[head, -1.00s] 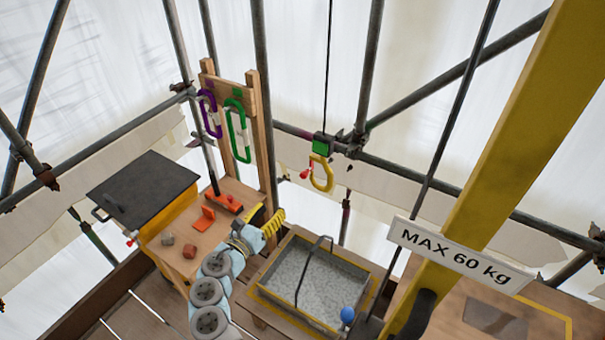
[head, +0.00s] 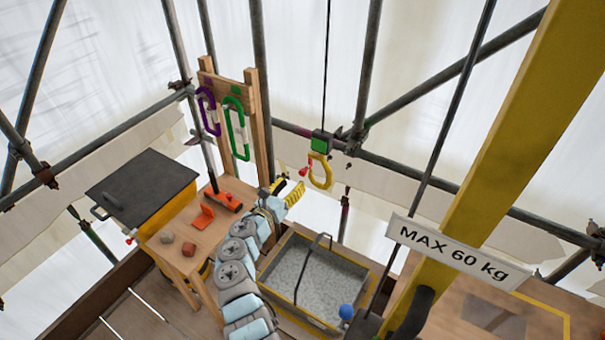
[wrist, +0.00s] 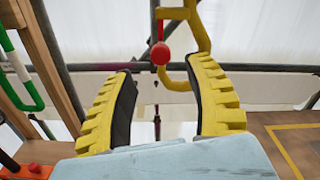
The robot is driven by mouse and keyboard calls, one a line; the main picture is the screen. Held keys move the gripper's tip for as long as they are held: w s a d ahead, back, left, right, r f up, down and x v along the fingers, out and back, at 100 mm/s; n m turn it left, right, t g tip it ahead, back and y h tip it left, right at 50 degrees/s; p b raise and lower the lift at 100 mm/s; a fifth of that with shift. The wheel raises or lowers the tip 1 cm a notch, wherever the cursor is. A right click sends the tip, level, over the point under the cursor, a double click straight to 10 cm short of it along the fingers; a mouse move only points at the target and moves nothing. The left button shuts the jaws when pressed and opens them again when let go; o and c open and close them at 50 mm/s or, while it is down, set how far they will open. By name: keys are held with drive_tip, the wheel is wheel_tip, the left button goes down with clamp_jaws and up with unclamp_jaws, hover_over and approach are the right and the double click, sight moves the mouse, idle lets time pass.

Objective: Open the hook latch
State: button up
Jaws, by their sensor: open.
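The yellow hook (head: 321,172) hangs from a green block (head: 321,143) on a cable in the head view. Its latch has a red ball knob (head: 304,171) at its left side. In the wrist view the hook (wrist: 197,40) is at the top centre, with the red knob (wrist: 160,53) on its left, seen just beyond and above the fingertips. My gripper (head: 292,190) is below and left of the hook in the head view. Its yellow ribbed fingers (wrist: 165,75) are open and empty, apart from the knob. Whether the latch is shut is hard to tell.
A tray of grey gravel (head: 368,275) with a handle stands below the hook. A wooden table (head: 215,226) with an orange tool, and a rack with purple (head: 207,111) and green (head: 236,130) carabiners, stand left. Scaffold tubes (head: 400,160) run behind the hook.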

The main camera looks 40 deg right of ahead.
sight(301, 174)
drive_tip(key=shift+b+x, duration=0.95)
drive_tip(key=shift+x, duration=1.7)
drive_tip(key=shift+w+d, duration=0.15)
drive_tip(key=shift+d, duration=0.45)
clamp_jaws()
